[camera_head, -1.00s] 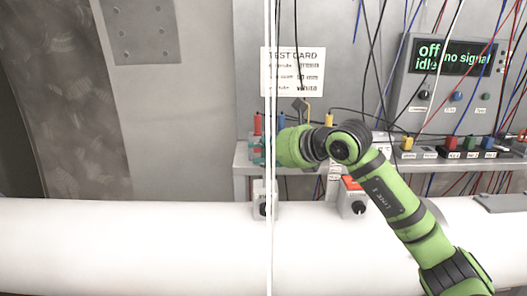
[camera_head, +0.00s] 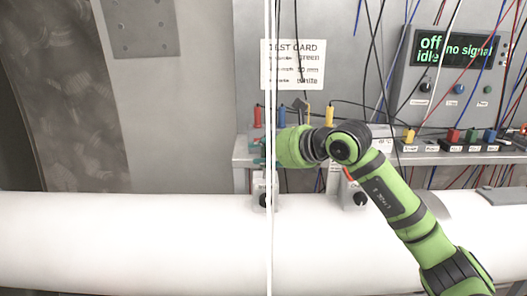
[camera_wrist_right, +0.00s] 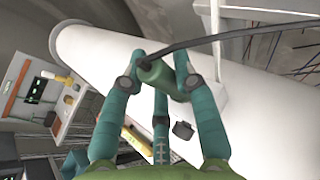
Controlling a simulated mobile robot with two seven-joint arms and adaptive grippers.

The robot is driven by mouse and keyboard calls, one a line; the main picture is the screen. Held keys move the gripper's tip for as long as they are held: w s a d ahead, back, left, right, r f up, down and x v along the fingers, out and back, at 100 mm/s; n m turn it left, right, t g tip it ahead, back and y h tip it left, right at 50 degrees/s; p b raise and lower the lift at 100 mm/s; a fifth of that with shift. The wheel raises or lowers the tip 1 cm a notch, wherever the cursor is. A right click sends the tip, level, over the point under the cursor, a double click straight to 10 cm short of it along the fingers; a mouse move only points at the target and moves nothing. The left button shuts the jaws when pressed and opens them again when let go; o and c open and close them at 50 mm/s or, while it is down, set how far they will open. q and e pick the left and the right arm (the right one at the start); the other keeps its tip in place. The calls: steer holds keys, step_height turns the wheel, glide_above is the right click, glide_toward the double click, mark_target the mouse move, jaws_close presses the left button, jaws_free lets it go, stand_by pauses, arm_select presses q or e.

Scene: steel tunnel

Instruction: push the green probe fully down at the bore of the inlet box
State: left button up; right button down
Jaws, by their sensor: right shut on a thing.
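My right gripper (camera_wrist_right: 158,80) has its teal fingers shut on the green probe (camera_wrist_right: 164,76). A black cable (camera_wrist_right: 225,37) runs from the probe. In the head view my right gripper (camera_head: 262,152) is at the back edge of the white pipe, partly hidden by a white vertical line. It is just above a small grey box with a black knob (camera_head: 265,198), which I take for the inlet box. The wrist view shows a grey box (camera_wrist_right: 211,118) with a black knob beyond the fingers. The bore and the probe's tip are hidden, so I cannot tell how deep the probe sits. My left gripper is not in view.
A second box (camera_head: 354,197) with a knob stands to the right on the white pipe (camera_head: 130,245). Behind are a shelf with coloured plugs and hanging cables, a test card (camera_head: 293,66), and a panel (camera_head: 447,75) reading "off", "idle", "no signal".

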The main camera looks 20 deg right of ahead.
steer(key=shift+f+b, duration=0.8)
steer(key=shift+f, duration=0.2)
steer(key=c, duration=0.9)
jaws_free()
steer(key=v, duration=1.2)
